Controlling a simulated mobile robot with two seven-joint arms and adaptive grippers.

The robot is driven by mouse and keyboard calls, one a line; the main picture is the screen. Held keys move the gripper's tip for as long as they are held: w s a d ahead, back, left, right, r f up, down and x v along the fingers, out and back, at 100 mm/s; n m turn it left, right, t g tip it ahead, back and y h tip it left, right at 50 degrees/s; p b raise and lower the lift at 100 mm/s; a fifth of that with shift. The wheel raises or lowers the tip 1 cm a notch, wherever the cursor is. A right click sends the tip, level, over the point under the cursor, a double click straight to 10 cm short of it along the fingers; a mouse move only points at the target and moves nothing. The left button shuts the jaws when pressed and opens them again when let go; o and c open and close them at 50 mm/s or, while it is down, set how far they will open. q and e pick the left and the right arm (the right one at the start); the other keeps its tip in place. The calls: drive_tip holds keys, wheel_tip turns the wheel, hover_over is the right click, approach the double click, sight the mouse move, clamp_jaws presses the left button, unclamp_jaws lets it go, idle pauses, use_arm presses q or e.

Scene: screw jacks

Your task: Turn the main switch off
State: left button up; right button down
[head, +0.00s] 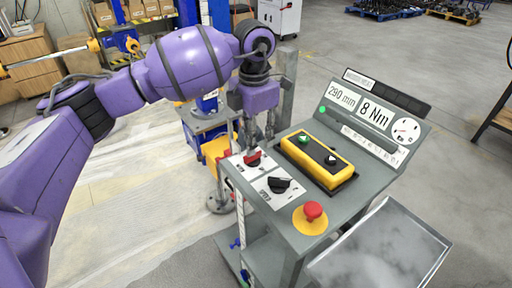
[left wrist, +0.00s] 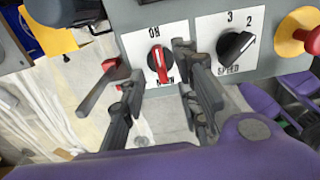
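The main switch (head: 252,158) is a red rotary knob on a white plate at the console's left end. In the left wrist view the red knob (left wrist: 158,64) stands between an ON label and a partly covered MAIN label. My left gripper (head: 260,132) hangs just behind the knob in the head view. In the left wrist view its fingers (left wrist: 160,78) are spread, with a gap between them, one to each side of the knob; contact is not clear. My right gripper is not in view.
Close by are the black speed selector (head: 279,185), a red emergency button (head: 313,211) on yellow and a yellow two-button box (head: 318,160). A display panel (head: 372,118) reads 290 mm and 8 Nm. A red-and-black handle (left wrist: 108,80) shows left of the fingers.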

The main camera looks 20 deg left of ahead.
sight(253, 157)
use_arm(q)
drive_tip(key=shift+w+f, duration=0.1)
drive_tip(key=shift+f, duration=1.95)
clamp_jaws()
